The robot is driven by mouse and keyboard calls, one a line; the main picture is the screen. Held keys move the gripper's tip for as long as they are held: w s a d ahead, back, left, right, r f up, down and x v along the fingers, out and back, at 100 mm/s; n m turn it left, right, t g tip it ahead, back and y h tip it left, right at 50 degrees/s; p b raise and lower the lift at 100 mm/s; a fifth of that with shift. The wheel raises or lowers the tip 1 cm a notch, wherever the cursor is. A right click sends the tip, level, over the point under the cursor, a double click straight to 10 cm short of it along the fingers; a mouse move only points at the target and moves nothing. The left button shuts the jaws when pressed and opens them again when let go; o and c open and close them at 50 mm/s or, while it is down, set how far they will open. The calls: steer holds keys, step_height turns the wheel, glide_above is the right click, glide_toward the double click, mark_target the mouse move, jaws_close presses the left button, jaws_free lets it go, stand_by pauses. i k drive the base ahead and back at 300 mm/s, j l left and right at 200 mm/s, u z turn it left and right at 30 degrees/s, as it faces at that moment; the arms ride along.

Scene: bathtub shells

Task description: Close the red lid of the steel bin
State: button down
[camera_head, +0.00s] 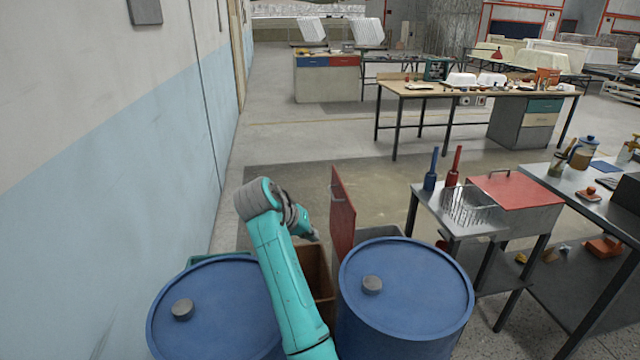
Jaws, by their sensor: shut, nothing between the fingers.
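A red lid (342,215) stands upright, open, just beyond the gap between two blue drums. The grey steel bin (374,234) shows only as a strip to the lid's right; the right drum hides most of it. My gripper (314,237) is small and partly hidden behind my teal arm, at the left of the upright lid. It looks shut and empty; I cannot tell whether it touches the lid. Another red lid (508,189) lies flat, closed, on a steel box on the small table at the right.
Blue drums stand at left (225,305) and right (408,290) of my arm. A brown box (318,280) sits between them. A wire basket (468,208) and two bottles stand on the small steel table. A wall runs along the left; open floor lies beyond the lid.

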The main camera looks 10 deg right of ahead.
mark_target(343, 213)
steer(key=i, duration=0.9)
